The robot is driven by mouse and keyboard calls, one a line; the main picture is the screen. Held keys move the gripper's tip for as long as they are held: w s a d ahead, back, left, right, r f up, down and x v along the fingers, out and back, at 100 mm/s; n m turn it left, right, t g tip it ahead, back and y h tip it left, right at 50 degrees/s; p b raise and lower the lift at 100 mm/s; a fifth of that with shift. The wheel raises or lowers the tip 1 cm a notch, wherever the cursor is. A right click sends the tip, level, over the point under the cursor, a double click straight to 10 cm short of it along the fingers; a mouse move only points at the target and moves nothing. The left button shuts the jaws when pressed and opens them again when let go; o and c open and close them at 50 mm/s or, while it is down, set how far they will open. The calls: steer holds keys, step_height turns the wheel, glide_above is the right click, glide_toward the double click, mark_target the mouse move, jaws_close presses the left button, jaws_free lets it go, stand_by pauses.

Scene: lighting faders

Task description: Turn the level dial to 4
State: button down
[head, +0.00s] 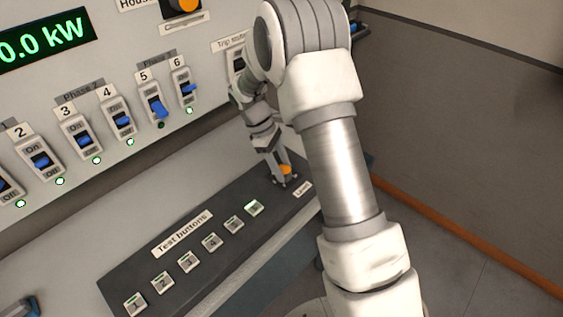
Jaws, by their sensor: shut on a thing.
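The level dial (286,169) shows as a small orange piece at the far right end of the dark desk panel, just above a label reading Level (302,189). My gripper (284,180) points down at that end of the panel and is shut on the dial. The fingers cover most of the dial, so its pointer and scale numbers are hidden and I cannot tell its setting.
The dark panel (140,275) carries a row of numbered test buttons (188,261). Behind it, a wall panel holds several numbered blue switches (84,140), a green display reading 0.0 kW (42,42) and an orange knob (183,5). Open floor lies at right.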

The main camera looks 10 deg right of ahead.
steer(key=m+g+y+p, duration=0.1)
steer(key=m, duration=0.3)
steer(key=shift+d+m, duration=0.15)
steer(key=shift+m, duration=0.15)
steer(key=shift+w+m+g+y+p, duration=0.1)
steer(key=shift+m+g+y+p, duration=0.5)
steer(key=shift+m, duration=1)
steer(key=shift+c, duration=1.4)
jaws_free()
steer(key=p+v, duration=0.1)
steer(key=v, duration=1.6)
steer(key=shift+s+d+r, duration=0.25)
steer(key=shift+d+r, duration=0.05)
